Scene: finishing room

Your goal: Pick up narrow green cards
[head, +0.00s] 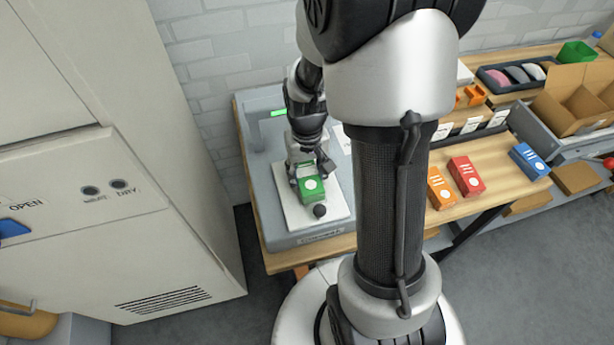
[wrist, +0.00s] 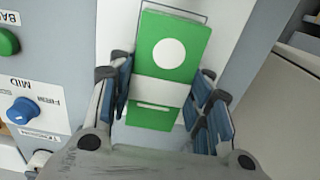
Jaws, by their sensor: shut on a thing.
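A green box of cards (head: 312,187) with a white circle on its face is at the white plate of the grey machine (head: 282,240) at the left end of the bench. In the wrist view the green card box (wrist: 168,62) sits between the blue-padded fingers of my gripper (wrist: 158,100). It shows a white circle, a white band and a short white line. My gripper (head: 308,172) is shut on it in the head view. I cannot tell whether the box touches the plate beneath.
Orange (head: 440,187), red (head: 466,176) and blue (head: 529,161) card boxes stand on the bench to the right. Behind are a dark tray (head: 515,76) and an open cardboard box (head: 575,100). A tall cabinet (head: 95,150) stands left. My arm hides the bench middle.

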